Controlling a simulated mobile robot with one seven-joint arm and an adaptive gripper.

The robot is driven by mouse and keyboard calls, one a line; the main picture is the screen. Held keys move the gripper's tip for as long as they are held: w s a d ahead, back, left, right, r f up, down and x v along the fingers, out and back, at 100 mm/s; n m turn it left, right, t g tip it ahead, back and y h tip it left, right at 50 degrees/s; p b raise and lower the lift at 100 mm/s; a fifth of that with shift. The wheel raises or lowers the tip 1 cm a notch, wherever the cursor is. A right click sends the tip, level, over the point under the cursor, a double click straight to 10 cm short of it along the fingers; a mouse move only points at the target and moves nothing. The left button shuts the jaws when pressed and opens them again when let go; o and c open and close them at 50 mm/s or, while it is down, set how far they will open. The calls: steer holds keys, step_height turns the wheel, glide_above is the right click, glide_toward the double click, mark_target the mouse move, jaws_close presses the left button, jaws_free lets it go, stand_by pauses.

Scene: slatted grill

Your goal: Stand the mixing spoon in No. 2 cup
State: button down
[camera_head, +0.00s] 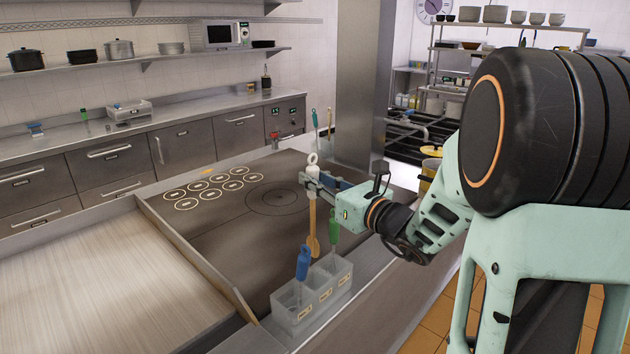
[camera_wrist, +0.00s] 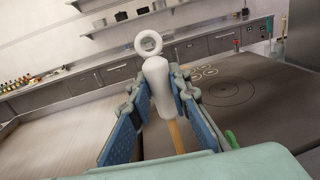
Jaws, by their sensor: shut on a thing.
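The mixing spoon has a white handle with a ring on top (camera_head: 313,182) and a wooden shaft and head (camera_head: 312,232). It hangs nearly upright, head down. My gripper (camera_head: 315,184) is shut on the white handle, which also shows between the blue finger pads in the wrist view (camera_wrist: 157,85). A grey three-cup holder (camera_head: 312,306) stands at the grill's front edge, with small labels on its front. The spoon's head appears at the rim height of the middle cup, No. 2 by its place; I cannot tell whether it is above, behind or inside. The spoon's lower end is hidden in the wrist view.
A blue-handled utensil (camera_head: 303,262) stands in the left cup and a green-handled one (camera_head: 334,230) in the right cup, both close to the spoon. The dark grill plate (camera_head: 215,250) behind is mostly clear. A steel pillar (camera_head: 362,80) rises beyond.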

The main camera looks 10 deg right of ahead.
mark_target(319, 247)
steer(key=shift+f+b, duration=7.6)
steer(key=shift+f, duration=0.55)
steer(key=shift+f+b, duration=0.65)
steer(key=shift+b, duration=0.05)
steer(key=c, duration=1.7)
jaws_free()
steer(key=v, duration=1.2)
